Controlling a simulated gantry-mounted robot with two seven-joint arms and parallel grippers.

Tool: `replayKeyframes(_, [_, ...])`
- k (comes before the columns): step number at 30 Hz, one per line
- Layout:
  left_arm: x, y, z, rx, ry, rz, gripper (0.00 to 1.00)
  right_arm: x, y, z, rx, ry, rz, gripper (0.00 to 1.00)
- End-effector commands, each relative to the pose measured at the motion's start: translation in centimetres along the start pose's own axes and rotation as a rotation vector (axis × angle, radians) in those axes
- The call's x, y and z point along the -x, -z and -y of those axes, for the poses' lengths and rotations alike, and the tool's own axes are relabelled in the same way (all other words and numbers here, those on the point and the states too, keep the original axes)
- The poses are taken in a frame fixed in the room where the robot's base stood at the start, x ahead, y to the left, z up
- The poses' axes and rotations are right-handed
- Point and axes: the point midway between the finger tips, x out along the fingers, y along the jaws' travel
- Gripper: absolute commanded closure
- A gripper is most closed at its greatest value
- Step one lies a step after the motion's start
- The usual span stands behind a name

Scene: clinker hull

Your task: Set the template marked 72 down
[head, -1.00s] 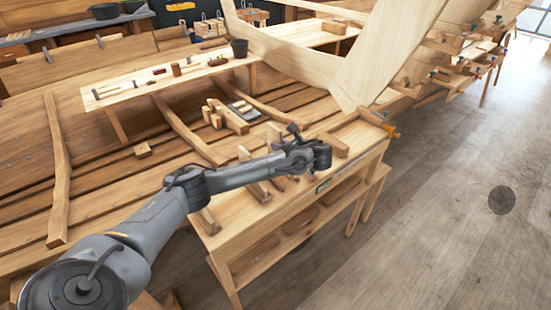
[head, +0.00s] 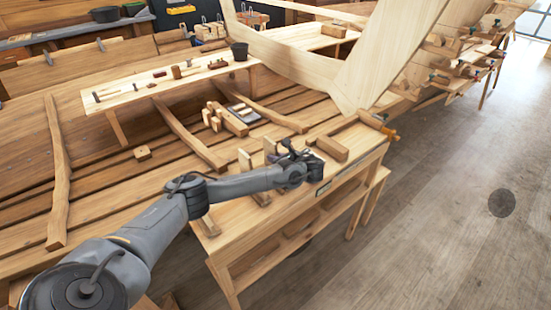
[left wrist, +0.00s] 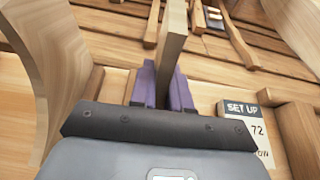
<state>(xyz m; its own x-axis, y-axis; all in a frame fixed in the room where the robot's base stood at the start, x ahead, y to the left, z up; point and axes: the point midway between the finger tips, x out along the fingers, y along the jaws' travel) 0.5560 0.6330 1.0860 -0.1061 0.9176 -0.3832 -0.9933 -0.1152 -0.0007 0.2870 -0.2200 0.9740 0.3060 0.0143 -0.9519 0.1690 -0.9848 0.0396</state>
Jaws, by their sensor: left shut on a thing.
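My left gripper (head: 292,152) is over the near workbench in the head view. In the left wrist view its purple fingers (left wrist: 162,88) are shut on a thin wooden template (left wrist: 172,45), seen nearly edge-on. I cannot read a number on this template. A card (left wrist: 246,125) reading "SET UP", "72" and a partly hidden last line is right of the fingers. Whether the template's lower edge touches a surface is hidden by the gripper. My right gripper is not in view.
Wooden uprights (head: 246,163) stand on the workbench (head: 232,232) left of the gripper. A curved wooden piece (left wrist: 42,60) rises at left in the wrist view. The bench's near-left top is bare.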

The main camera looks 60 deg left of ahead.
Motion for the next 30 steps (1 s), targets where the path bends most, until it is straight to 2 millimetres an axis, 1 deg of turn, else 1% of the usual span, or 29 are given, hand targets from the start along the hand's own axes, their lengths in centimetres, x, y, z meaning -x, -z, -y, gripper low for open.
replayKeyframes(3, [-0.1, 0.2, 0.0, -0.001, 0.000, 0.000, 1.00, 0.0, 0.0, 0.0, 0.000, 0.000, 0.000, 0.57])
replayKeyframes(4, [-0.1, 0.3, 0.0, -0.001, 0.000, 0.000, 0.80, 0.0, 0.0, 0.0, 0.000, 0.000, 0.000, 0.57])
replayKeyframes(8, [-0.1, 0.3, 0.0, -0.001, 0.000, 0.000, 0.60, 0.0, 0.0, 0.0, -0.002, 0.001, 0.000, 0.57])
replayKeyframes(9, [-0.1, 0.2, 0.0, -0.001, 0.000, 0.000, 0.58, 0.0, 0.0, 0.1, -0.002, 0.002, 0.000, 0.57])
replayKeyframes(17, [-0.1, 0.2, 0.0, 0.000, 0.000, 0.000, 0.58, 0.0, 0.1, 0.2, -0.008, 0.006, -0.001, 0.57])
replayKeyframes(20, [0.0, -0.1, 0.0, 0.001, 0.000, 0.000, 0.58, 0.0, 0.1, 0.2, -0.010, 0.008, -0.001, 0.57])
replayKeyframes(23, [0.9, 0.0, 0.1, 0.000, 0.001, -0.001, 0.58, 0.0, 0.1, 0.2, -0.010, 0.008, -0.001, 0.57])
replayKeyframes(26, [2.4, 0.0, 0.1, 0.000, 0.002, -0.002, 0.58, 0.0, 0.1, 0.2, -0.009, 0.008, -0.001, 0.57])
replayKeyframes(30, [5.0, 0.1, 0.1, 0.000, 0.003, -0.003, 0.58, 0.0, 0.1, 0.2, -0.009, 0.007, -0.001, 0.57])
